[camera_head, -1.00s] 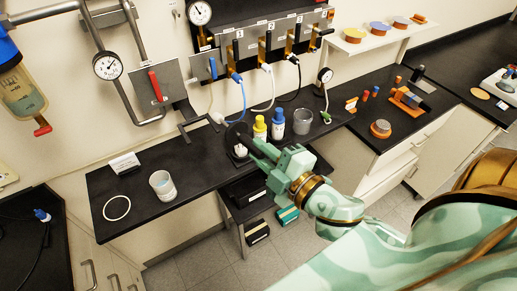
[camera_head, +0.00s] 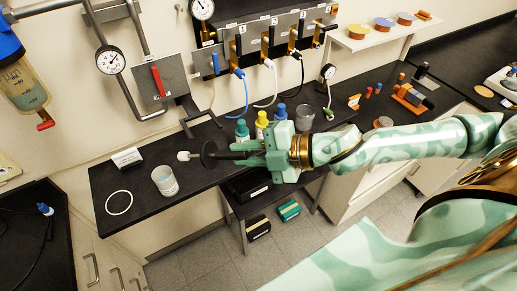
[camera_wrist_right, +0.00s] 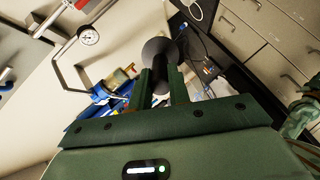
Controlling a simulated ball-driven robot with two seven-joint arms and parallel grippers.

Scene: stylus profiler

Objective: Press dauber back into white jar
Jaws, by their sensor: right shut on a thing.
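My right gripper (camera_head: 247,152) is shut on the dauber, a dark rod with a round black disc (camera_head: 209,155) and a white tip (camera_head: 183,156). The dauber lies roughly level, its tip pointing left, above the bench. The white jar (camera_head: 165,181) stands upright on the black bench, just left of and below the tip, apart from it. In the right wrist view the dauber's black disc (camera_wrist_right: 160,50) shows beyond the two fingers (camera_wrist_right: 162,88) and hides its tip. My left gripper is not in view.
Bottles with green (camera_head: 242,127), yellow (camera_head: 262,118) and blue (camera_head: 280,112) caps stand behind my right gripper, near a clear beaker (camera_head: 305,117). A valve panel (camera_head: 280,45) is on the wall.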

